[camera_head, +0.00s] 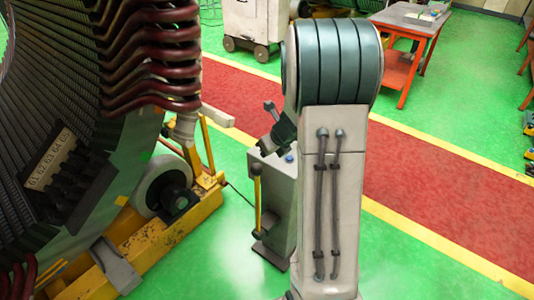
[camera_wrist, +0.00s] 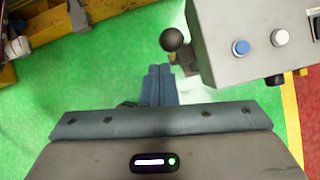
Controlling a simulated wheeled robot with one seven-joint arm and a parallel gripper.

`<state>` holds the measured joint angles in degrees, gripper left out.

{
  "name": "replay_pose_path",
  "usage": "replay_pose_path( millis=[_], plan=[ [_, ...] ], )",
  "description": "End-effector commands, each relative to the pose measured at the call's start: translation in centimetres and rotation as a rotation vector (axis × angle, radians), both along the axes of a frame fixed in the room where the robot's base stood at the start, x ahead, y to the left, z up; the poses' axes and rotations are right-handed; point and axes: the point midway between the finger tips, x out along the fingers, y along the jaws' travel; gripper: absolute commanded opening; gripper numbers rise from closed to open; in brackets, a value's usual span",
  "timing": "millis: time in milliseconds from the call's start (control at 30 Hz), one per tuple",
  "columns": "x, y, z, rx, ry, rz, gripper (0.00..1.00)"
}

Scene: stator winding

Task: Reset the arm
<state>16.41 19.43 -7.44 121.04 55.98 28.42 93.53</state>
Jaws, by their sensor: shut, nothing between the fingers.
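My arm stands in the middle of the head view, with a white lower link and a grey ribbed upper part. My gripper (camera_wrist: 160,72) shows in the wrist view as two blue-grey fingers side by side, closed together with nothing between them. It is above the green floor, beside the grey control box (camera_wrist: 245,60). In the head view, my arm partly hides the control box (camera_head: 281,200). The box has a blue button (camera_wrist: 240,47) and a white button (camera_wrist: 280,38). A black ball knob (camera_wrist: 173,40) lies just beyond the fingertips in the picture; any contact cannot be told.
A large stator (camera_head: 80,120) with red-brown coil ends fills the left of the head view, on a yellow base (camera_head: 150,240) with a roller (camera_head: 165,187). An orange-legged table (camera_head: 405,20) and a white cabinet (camera_head: 250,20) stand behind. Green floor and a red walkway (camera_head: 430,170) lie clear on the right.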

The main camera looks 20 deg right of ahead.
Motion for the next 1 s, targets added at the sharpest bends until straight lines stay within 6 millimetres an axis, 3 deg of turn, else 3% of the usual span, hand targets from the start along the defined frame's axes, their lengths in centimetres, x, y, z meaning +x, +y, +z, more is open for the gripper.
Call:
replay_pose_path(
  millis=[333,467,667,800,1000],
  plan=[
    [0.0,0.1,0.1,-0.004,-0.003,0.009,0.00],
    [-0.7,1.5,1.5,-0.052,-0.027,0.135,0.00],
    [-4.5,6.4,6.0,-0.268,-0.121,0.647,0.00],
    [-8.4,9.5,8.6,-0.456,-0.190,1.061,0.00],
    [-14.6,12.2,11.0,-0.732,-0.265,1.640,0.00]
  ],
)
